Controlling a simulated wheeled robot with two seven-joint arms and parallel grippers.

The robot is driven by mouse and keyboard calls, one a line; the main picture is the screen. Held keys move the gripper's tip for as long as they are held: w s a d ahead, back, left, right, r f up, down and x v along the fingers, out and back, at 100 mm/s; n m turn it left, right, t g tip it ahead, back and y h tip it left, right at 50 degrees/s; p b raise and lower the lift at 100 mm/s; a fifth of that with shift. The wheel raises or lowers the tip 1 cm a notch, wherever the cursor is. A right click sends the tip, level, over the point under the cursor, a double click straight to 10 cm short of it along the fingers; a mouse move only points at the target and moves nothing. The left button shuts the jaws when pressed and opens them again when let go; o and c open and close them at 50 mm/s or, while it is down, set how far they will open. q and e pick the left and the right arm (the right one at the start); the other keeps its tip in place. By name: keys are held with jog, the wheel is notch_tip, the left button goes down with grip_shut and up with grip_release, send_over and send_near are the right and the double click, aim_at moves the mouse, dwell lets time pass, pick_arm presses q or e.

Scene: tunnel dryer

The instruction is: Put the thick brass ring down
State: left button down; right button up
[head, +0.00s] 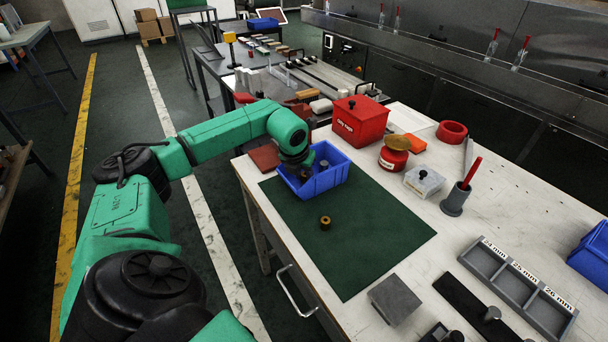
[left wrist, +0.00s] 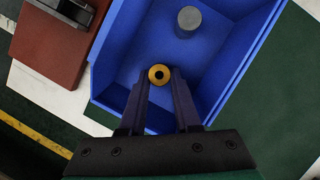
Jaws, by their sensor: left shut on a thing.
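My left gripper (head: 303,168) reaches down over the blue bin (head: 337,172) at the back left of the green mat. In the left wrist view, its fingers (left wrist: 160,88) are shut on a brass ring (left wrist: 159,68), seen end-on with its dark hole towards the camera. The ring is over the bin's inside; I cannot tell if it touches the floor. A grey cylinder (left wrist: 189,20) is in the bin, apart from the fingers. Another brass ring (head: 325,224) stands on the green mat (head: 360,240) in front of the bin. My right gripper is not in view.
A labelled grey tray (head: 515,290) lies at the front right. Most of the mat is clear.

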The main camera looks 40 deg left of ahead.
pick_arm(q)
jog(key=shift+f, duration=0.1)
jog(key=c, duration=0.9)
grip_release()
jog(key=v, duration=1.2)
jog(key=shift+b, duration=0.45)
